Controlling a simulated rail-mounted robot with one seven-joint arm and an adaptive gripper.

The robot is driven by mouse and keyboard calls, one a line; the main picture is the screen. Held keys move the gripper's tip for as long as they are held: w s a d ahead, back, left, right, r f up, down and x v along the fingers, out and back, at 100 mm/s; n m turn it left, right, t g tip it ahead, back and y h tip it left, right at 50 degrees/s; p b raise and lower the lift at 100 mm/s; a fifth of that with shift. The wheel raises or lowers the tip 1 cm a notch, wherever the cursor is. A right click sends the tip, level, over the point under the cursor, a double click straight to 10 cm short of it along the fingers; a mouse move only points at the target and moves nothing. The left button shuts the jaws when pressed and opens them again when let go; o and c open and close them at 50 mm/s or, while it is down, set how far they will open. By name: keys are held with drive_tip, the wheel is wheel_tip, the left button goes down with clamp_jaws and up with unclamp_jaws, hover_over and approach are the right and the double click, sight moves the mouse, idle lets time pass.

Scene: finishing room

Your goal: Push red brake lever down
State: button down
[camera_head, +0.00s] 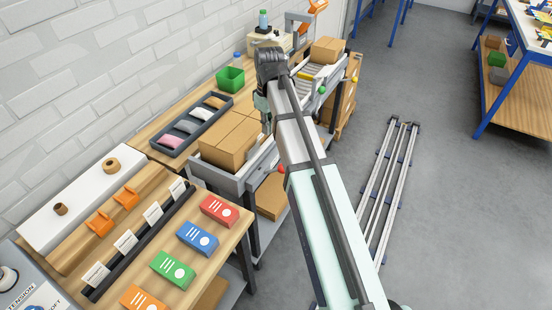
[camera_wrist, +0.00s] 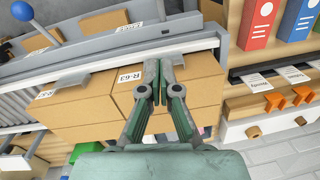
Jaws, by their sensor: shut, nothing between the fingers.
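The red knob of the brake lever (camera_head: 281,169) shows in the head view at the side of the grey conveyor frame, just left of my arm. Its handle is mostly hidden. No red lever is recognisable in the wrist view. My gripper (camera_wrist: 160,70) is shut and empty, with its fingertips over the brown cartons on the conveyor. In the head view my gripper (camera_head: 264,118) is partly hidden by my arm, beyond and above the red knob, apart from it.
A carton labelled R-63 (camera_wrist: 120,98) lies close under my fingers. The conveyor rail (camera_wrist: 110,54) runs beside it. A blue-knobbed lever (camera_wrist: 22,11) is in the wrist view's upper left. A green knob (camera_head: 322,90) is farther along.

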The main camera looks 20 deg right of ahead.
drive_tip(key=shift+f, duration=0.1)
drive_tip(key=s+d+f+p, duration=0.1)
drive_tip(key=s+f+p, duration=0.3)
drive_tip(key=f, duration=0.6)
drive_tip(key=shift+d+f+p, duration=0.35)
drive_tip(key=shift+f, duration=0.1)
